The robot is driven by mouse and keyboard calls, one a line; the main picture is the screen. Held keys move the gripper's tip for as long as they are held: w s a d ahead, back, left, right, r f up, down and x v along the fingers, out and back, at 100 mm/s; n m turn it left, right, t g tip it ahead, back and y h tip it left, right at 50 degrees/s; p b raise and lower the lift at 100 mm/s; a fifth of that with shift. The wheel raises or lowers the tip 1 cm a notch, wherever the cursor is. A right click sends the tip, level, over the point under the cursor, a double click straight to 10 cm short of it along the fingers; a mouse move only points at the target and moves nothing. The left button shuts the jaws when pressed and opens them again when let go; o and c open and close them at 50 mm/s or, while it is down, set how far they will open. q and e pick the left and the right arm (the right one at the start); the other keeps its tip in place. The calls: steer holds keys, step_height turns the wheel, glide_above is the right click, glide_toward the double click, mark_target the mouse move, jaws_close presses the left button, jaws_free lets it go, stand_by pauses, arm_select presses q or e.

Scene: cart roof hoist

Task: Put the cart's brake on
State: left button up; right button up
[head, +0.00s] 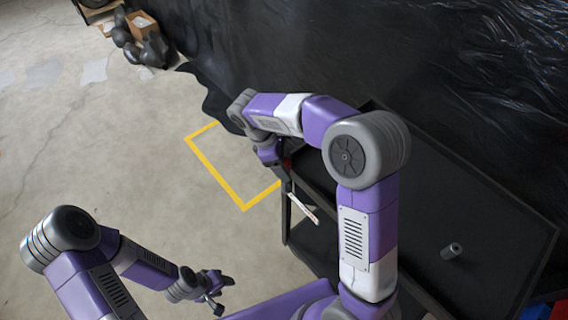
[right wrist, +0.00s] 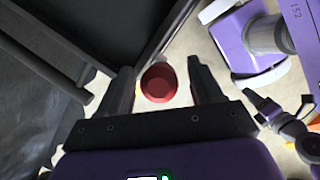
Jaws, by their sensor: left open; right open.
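The dark cart (head: 480,215) stands at the right of the head view, with a shelf under its top tray. A lever with a pale lower part (head: 303,208) hangs at its left end. The lever's round red knob (right wrist: 159,82) shows in the right wrist view. My right gripper (right wrist: 162,78) is open, and the knob appears between its fingers; I cannot tell if they touch it. In the head view my arm mostly hides this gripper and the knob. My left gripper (head: 220,295) is open and empty, low over the floor, away from the cart.
A small grey cylinder (head: 452,250) is on the cart's top. A yellow line (head: 215,170) marks the floor left of the cart. Dark plastic sheeting (head: 400,60) hangs behind. Boxes (head: 142,25) and dark sacks lie at the upper left. The floor at left is clear.

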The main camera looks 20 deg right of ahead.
jaws_close()
stand_by(0.4)
steer(key=shift+s+d+f+m+t+y+b, duration=0.15)
steer(key=shift+s+d+f+t+y+b, duration=0.3)
steer(key=shift+s+t+b, duration=0.8)
steer(key=shift+s+d+f+m+t+y+b, duration=0.2)
steer(key=shift+s+d+f+t+y+b, duration=0.25)
steer(key=shift+s+t+b, duration=0.75)
steer(key=shift+s+d+f+m+t+y+b, duration=0.25)
steer(key=shift+s+d+f+t+b, duration=0.4)
steer(key=shift+s+b, duration=1.05)
steer(key=shift+r, duration=0.15)
